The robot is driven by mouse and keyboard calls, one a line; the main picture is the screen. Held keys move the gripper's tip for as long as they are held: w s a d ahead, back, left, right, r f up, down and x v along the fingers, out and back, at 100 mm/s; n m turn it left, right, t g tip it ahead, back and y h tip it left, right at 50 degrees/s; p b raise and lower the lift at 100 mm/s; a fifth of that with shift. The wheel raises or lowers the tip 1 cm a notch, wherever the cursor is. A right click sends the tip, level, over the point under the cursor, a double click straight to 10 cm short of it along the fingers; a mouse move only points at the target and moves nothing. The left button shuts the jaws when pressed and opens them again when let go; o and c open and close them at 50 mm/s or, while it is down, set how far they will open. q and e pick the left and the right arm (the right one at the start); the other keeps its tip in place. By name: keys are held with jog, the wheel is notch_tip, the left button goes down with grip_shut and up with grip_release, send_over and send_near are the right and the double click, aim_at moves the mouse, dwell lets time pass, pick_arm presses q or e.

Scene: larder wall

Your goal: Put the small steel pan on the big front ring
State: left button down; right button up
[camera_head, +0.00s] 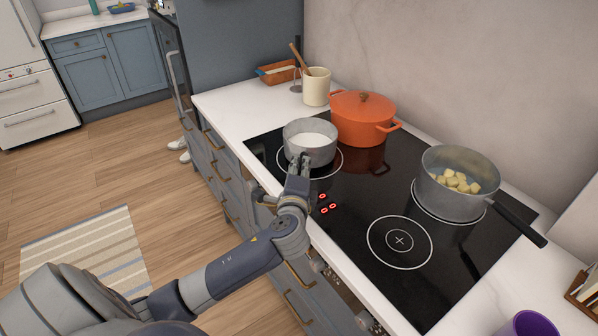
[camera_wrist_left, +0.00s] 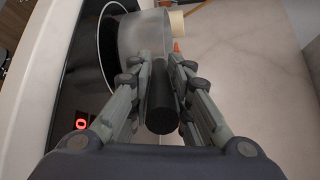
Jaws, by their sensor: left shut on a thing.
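The small steel pan (camera_head: 318,155) has a pale white content and sits over the ring (camera_head: 340,165) at the left front of the hob. The ring's white outline shows around the pan's base; I cannot tell whether the pan touches the glass. My left gripper (camera_head: 299,166) is shut on its handle at the front side. In the left wrist view the dark handle (camera_wrist_left: 161,105) lies between the fingers (camera_wrist_left: 160,64), with the pan's wall (camera_wrist_left: 146,35) beyond and part of the ring (camera_wrist_left: 104,50) at its left. My right gripper is not in view.
An orange lidded pot (camera_head: 361,123) stands close behind the pan. A larger grey pan (camera_head: 450,202) with pale cubes is at the right back, its black handle (camera_head: 520,223) pointing right. The right front ring (camera_head: 399,241) is bare. A cream utensil crock (camera_head: 316,88) stands at the back left.

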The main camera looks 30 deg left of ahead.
pick_arm(q)
jog(key=shift+w+f, duration=0.1)
jog(key=shift+f, duration=0.45)
jog(key=c, duration=1.8)
grip_release()
jog(key=shift+f, duration=0.3)
jog(key=o, duration=0.3)
jog(key=shift+o, duration=0.2)
jog(key=shift+r, duration=0.1)
jog(key=shift+s+d, duration=0.1)
jog(key=shift+s, duration=0.1)
